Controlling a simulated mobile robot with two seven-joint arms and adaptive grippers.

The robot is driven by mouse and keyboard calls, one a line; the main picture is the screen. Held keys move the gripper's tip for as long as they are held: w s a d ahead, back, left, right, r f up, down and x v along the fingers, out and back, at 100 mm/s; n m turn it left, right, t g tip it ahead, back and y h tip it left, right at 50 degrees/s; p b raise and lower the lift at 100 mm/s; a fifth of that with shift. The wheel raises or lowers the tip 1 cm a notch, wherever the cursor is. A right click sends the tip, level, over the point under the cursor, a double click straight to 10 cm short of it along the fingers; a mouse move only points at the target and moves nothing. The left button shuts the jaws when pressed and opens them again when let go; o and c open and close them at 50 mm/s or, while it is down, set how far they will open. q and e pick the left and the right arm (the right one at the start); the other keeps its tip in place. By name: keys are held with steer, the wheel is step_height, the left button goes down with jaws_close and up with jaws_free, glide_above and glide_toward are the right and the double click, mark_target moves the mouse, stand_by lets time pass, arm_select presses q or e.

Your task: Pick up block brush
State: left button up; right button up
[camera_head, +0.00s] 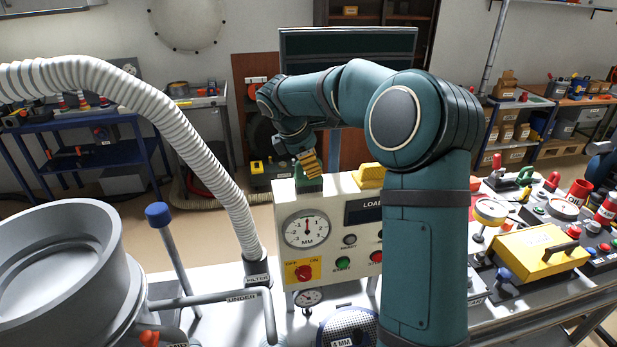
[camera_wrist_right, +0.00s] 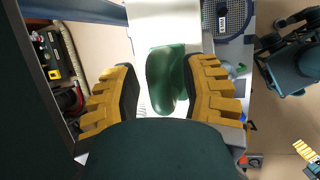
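My right gripper (camera_head: 308,166) points down over the top of the cream control box (camera_head: 308,215). A green piece (camera_head: 309,185), which looks like the block brush, sits there directly under its fingers. In the right wrist view the rounded green brush (camera_wrist_right: 166,78) lies between the two yellow ridged fingers of the right gripper (camera_wrist_right: 168,95). The fingers are wide apart, with a gap on each side of the brush. The brush's underside is hidden. A yellow ridged piece (camera_wrist_right: 306,152) at the lower right edge may be part of my left gripper; its state does not show.
A yellow item (camera_head: 369,175) stands on the box beside the brush, partly hidden by my right arm. A ribbed hose (camera_head: 170,120) and grey round vessel (camera_head: 60,260) stand left. A perforated disc (camera_head: 346,328) is in front. A cluttered table with a yellow case (camera_head: 540,252) is right.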

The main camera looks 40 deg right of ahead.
jaws_close()
steer(key=shift+r, duration=0.5)
steer(key=v, duration=0.2)
steer(key=shift+r, duration=0.4)
steer(key=w+a, duration=0.1)
steer(key=a, duration=1.6)
steer(key=shift+a+f, duration=0.1)
